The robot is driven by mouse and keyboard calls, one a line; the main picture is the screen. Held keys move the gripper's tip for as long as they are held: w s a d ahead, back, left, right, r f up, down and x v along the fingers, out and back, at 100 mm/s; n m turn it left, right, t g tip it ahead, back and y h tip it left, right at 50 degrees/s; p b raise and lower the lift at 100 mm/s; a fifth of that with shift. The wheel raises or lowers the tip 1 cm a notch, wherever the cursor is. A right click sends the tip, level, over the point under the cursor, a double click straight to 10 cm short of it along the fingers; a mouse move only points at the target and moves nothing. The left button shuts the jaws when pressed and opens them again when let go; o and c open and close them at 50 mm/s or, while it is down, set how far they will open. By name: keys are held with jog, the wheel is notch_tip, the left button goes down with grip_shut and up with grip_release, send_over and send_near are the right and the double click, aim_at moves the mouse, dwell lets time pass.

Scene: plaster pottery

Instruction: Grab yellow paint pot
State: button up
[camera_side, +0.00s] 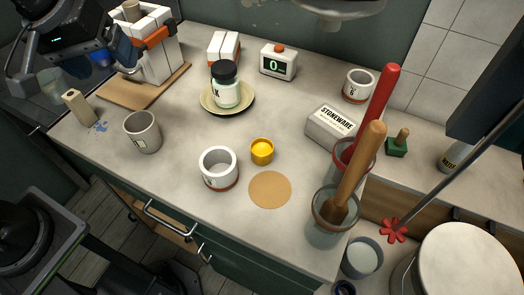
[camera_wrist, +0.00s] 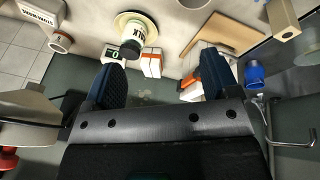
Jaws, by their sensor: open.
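The yellow paint pot (camera_side: 262,151) stands upright on the counter in the side view, near the middle. It is small and round, right of a white cup with a brown base (camera_side: 219,168) and just above a round tan disc (camera_side: 270,190). I do not see the pot in the wrist view. My gripper (camera_wrist: 162,76) shows in the wrist view with its two dark blue fingers wide apart and nothing between them. In the side view my arm is at the top left, far from the pot; the fingertips are hard to make out there.
A jar (camera_side: 226,88) stands on a yellow plate (camera_side: 204,104) behind the pot. A grey mug (camera_side: 143,132) is at left, a white STONEWARE block (camera_side: 332,125) at right. Tall containers with red and wooden handles (camera_side: 360,165) rise at right. The counter around the pot is fairly clear.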

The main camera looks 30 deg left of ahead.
jog(key=w+d+n+g, duration=0.1)
jog(key=w+d+n, duration=0.3)
jog(key=w+d, duration=0.15)
jog(key=n+g, duration=0.3)
jog(key=n, duration=0.5)
send_over(262, 148)
jog(key=s, duration=0.2)
notch_tip(262, 148, down, 10)
jog(key=shift+y, duration=0.3)
jog(key=f, duration=0.9)
jog(key=d+f, duration=0.1)
jog(key=f, duration=0.4)
jog(key=shift+r, duration=0.1)
jog(key=c, duration=1)
